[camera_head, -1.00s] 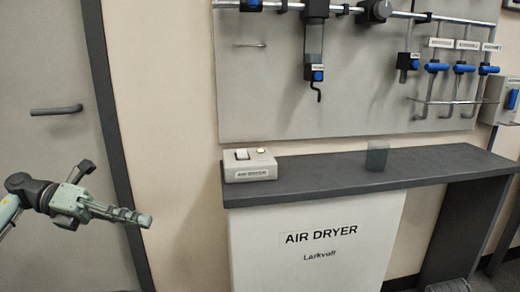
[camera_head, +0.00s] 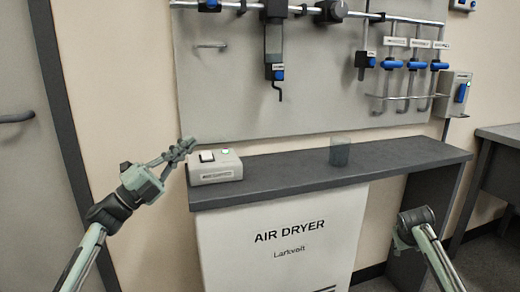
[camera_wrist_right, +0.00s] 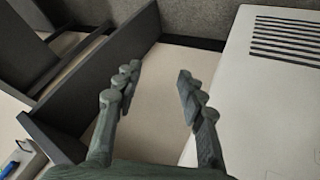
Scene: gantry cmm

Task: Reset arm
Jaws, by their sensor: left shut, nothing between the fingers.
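My left gripper (camera_head: 180,150) is shut and empty. Its fingers point up and right, close to the left end of a small beige box (camera_head: 215,172) with a white switch and a small lit button. I cannot tell whether the fingertips touch the box. My right arm shows at the lower right in the head view, but its fingers are hidden there. In the right wrist view my right gripper (camera_wrist_right: 157,76) is open, fingers apart with nothing between them, above the floor near a white cabinet (camera_wrist_right: 262,110).
A dark counter (camera_head: 285,176) runs above the air dryer cabinet (camera_head: 295,225), with a grey translucent cup (camera_head: 340,151) on it. A wall panel (camera_head: 220,100) carries pipes and blue-handled valves. Another table (camera_head: 503,135) stands at the right.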

